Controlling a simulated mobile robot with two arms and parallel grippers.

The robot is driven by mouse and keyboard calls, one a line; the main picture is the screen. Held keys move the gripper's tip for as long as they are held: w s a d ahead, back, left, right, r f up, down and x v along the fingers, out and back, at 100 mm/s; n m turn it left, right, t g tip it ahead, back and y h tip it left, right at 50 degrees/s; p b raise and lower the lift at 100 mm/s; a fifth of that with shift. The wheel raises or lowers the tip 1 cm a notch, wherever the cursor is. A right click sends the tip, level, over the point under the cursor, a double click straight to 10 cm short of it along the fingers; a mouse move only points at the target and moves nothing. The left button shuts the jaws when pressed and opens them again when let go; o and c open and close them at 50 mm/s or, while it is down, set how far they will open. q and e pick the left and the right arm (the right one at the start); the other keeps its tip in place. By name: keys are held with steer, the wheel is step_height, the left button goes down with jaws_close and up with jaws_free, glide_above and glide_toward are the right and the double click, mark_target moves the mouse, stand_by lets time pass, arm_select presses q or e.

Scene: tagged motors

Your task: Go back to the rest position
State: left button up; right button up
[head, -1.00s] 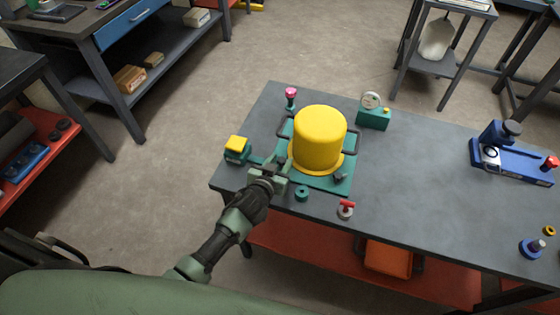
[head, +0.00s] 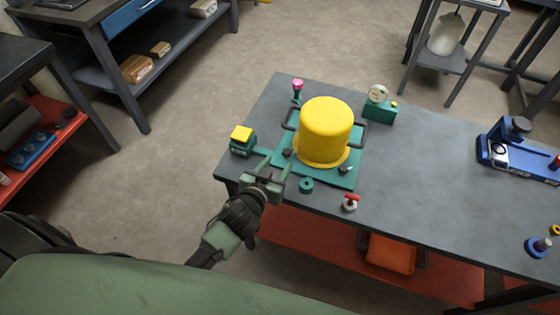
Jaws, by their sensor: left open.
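My left gripper (head: 275,170) is open and empty in the head view. Its fingertips point toward the front left edge of the green base plate (head: 335,178), apart from the yellow cylinder. The yellow cylinder (head: 326,128) stands upright on that plate, with a dark handle on each side. My left arm reaches in from the lower left. My right gripper does not show.
The grey workbench (head: 430,180) also holds a green block with a yellow top (head: 242,140), a pink knob (head: 297,86), a gauge (head: 378,100), a red-handled valve (head: 351,202), a green ring (head: 306,185) and a blue device (head: 515,150). Open floor lies left.

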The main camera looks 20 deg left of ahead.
arm_select(q)
steer(key=shift+s, duration=0.1)
stand_by(0.5)
steer(key=shift+s+a, duration=0.25)
steer(key=s+a+r+m+g, duration=0.1)
steer(key=s+g, duration=0.4)
steer(key=s, duration=0.7)
steer(key=s+a+r+g, duration=0.15)
steer(key=s+g, duration=0.35)
steer(key=s, duration=0.7)
step_height(320, 180, down, 29)
steer(key=s+g+b, duration=0.1)
steer(key=s+b, duration=0.1)
steer(key=s+a+f+g, duration=0.1)
steer(key=s+a+f, duration=0.2)
steer(key=s+f, duration=1.3)
steer(key=shift+s+a+f+m+g+y+b, duration=0.2)
steer(key=shift+s+f+m+g+y+b, duration=0.1)
steer(key=shift+f+m+y+b, duration=0.1)
